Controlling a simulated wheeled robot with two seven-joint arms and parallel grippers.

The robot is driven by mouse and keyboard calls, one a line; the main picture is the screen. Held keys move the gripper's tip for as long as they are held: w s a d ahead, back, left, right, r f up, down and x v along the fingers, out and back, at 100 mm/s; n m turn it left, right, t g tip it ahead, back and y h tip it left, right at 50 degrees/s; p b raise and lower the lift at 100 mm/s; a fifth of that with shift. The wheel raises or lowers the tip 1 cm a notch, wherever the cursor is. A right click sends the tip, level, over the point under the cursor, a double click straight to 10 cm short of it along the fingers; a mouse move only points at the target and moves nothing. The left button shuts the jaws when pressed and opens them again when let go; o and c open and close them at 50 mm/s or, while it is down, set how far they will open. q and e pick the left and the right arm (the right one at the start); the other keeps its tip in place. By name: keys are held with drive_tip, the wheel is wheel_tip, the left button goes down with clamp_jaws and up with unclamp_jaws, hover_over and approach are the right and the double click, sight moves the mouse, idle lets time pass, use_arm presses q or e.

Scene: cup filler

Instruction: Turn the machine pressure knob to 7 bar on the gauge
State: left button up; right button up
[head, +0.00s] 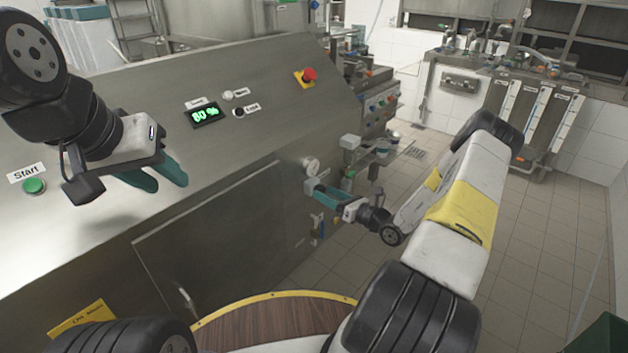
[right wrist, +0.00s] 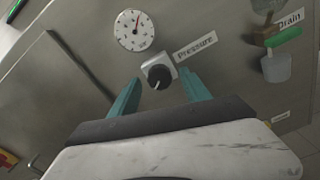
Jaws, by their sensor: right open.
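In the right wrist view the black pressure knob (right wrist: 158,77) sits on a pale square plate beside a "Pressure" label (right wrist: 197,47). The round white gauge (right wrist: 134,30) is just above it; its red needle points up and slightly right, and its numbers are too small to read. My right gripper (right wrist: 161,94) is open, with one teal finger on each side of the knob, apparently not touching it. In the head view the gauge (head: 311,166) is on the machine's end, and my right gripper (head: 314,190) hides the knob. My left gripper (head: 162,180) hovers over the sloped panel, its teal fingers apart.
The panel holds a green Start button (head: 34,186), an "80 %" display (head: 206,115) and a red emergency button (head: 308,75). A green-handled Drain valve (right wrist: 283,37) is right of the knob. Tiled floor (head: 400,170) lies open to the right.

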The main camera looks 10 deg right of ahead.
drive_tip(key=v, duration=0.6)
drive_tip(key=shift+s+d, duration=0.1)
drive_tip(key=s+a+r+n+g+y, duration=0.1)
drive_tip(key=s+a+r+n+g, duration=0.5)
drive_tip(key=r+n, duration=0.3)
drive_tip(key=s+a+r+n+g, duration=0.4)
drive_tip(key=a+r+n+g, duration=0.25)
drive_tip(key=r+n, duration=0.2)
drive_tip(key=s+d+r+n+t+h, duration=0.2)
drive_tip(key=s+r+n+t+h, duration=0.2)
drive_tip(key=s+r+n+h, duration=0.5)
drive_tip(key=s+r+n, duration=0.6)
drive_tip(key=s, duration=0.1)
drive_tip(key=shift+s+d+r+h, duration=0.25)
drive_tip(key=shift+r+h, duration=0.15)
drive_tip(key=shift+a+t, duration=0.1)
drive_tip(key=shift+t, duration=0.15)
